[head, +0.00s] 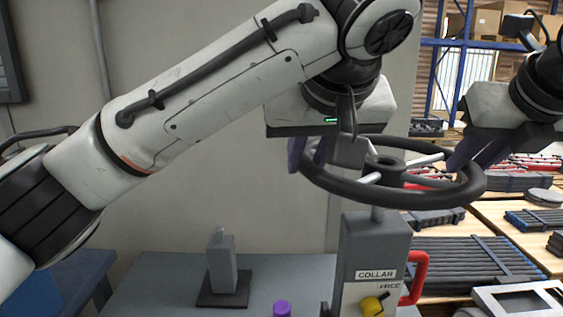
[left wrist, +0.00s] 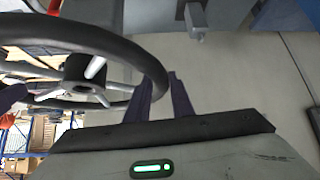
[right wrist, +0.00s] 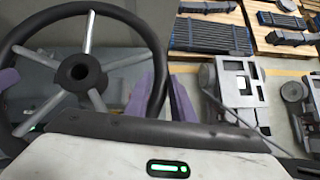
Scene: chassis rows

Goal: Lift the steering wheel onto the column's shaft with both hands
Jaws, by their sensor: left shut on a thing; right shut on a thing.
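The steering wheel (head: 430,198), with a black rim and light spokes, is held nearly level above the grey column (head: 372,245) marked COLLAR and FREE. My left gripper (head: 305,155) is shut on the rim's left side; its purple fingers also straddle the rim in the left wrist view (left wrist: 160,95). My right gripper (head: 468,157) is shut on the rim's right side, and shows in the right wrist view (right wrist: 160,98). Whether shaft and hub touch is hidden.
A yellow knob (head: 373,306) and a red handle (head: 418,278) are on the column. A grey block on a dark base (head: 222,268) and a purple-topped piece (head: 282,308) stand left on the bench. Pallets with dark bars (head: 475,262) lie behind at right.

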